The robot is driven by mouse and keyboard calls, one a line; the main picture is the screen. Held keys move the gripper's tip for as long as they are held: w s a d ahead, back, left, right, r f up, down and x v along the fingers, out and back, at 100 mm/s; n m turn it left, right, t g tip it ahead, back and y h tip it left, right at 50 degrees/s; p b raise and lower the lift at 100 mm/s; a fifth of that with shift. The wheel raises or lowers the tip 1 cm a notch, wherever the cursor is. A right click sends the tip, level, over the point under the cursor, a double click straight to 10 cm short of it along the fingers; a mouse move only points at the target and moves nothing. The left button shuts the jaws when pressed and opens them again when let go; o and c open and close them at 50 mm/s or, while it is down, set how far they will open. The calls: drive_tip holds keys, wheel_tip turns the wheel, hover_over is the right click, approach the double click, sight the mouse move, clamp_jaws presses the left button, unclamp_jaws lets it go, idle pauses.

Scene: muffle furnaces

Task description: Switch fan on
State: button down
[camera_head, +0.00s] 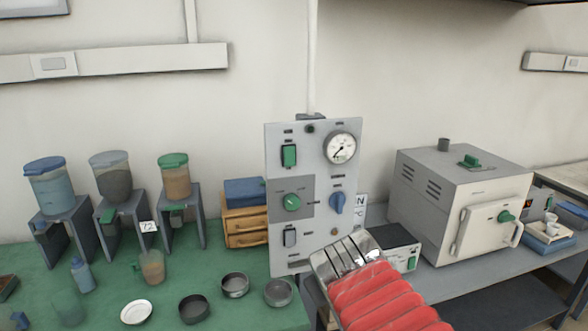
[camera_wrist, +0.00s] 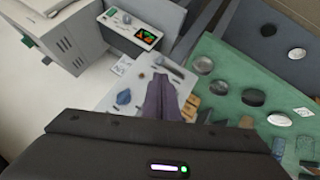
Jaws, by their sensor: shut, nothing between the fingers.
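A light grey control panel (camera_head: 318,155) stands upright at the middle of the head view. It has a green rocker switch (camera_head: 289,156) at upper left, a green knob (camera_head: 291,202) below it, a blue knob (camera_head: 337,203) at right and a dark rocker switch (camera_head: 290,236) at lower left. The labels are too small to read, so I cannot tell which is the fan switch. My gripper (camera_head: 345,254) is at the panel's lower right. In the wrist view its dark fingers (camera_wrist: 160,80) are together and empty over the panel (camera_wrist: 125,79), hiding part of it; contact is unclear.
A round gauge (camera_head: 340,148) is at the panel's upper right. A furnace (camera_head: 460,200) with a closed door stands at right, beside a small controller box (camera_head: 401,246). Wooden drawers (camera_head: 245,226), hoppers (camera_head: 113,183) and several dishes (camera_head: 235,285) occupy the green bench at left.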

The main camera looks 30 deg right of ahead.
sight(291, 165)
drive_tip(key=w+d+r+n+t+h, duration=0.3)
drive_tip(key=w+d+r+n, duration=0.2)
drive_tip(key=d+r, duration=0.25)
drive_tip(key=w+a+r+n+t+y, duration=0.4)
drive_tip(key=a+r+n, duration=0.3)
drive_tip(key=n, duration=0.3)
drive_tip(key=shift+w+a+n+t, duration=0.3)
drive_tip(key=shift+w+a+t, duration=0.05)
drive_tip(key=shift+w+t, duration=0.55)
drive_tip(key=shift+x, duration=6.95)
drive_tip(key=shift+w+a+f, duration=0.1)
drive_tip(key=shift+f, duration=0.05)
